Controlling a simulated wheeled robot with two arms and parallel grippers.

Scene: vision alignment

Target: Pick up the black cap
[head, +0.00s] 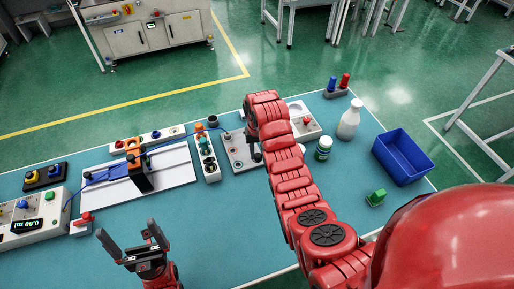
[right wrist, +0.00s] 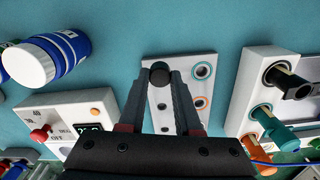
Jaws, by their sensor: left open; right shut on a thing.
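The black cap (right wrist: 160,72) shows as a small round dark piece between the fingertips of my right gripper (right wrist: 161,80) in the right wrist view. The right gripper is shut on it, over the upper end of a light plate (right wrist: 194,93) with coloured rings. I cannot tell whether the cap is clear of the plate. In the head view the right gripper (head: 255,153) points down at the grey plate (head: 236,158), partly hidden by my arm, and the cap cannot be made out. My left gripper (head: 128,248) is open and empty over the front left of the table.
A white block with colored connectors (head: 207,157) stands just left of the plate. A white box with a red knob (head: 304,118), a white bottle (head: 349,121), a labelled jar (head: 323,150) and a blue bin (head: 412,168) stand to the right. The front middle of the table is clear.

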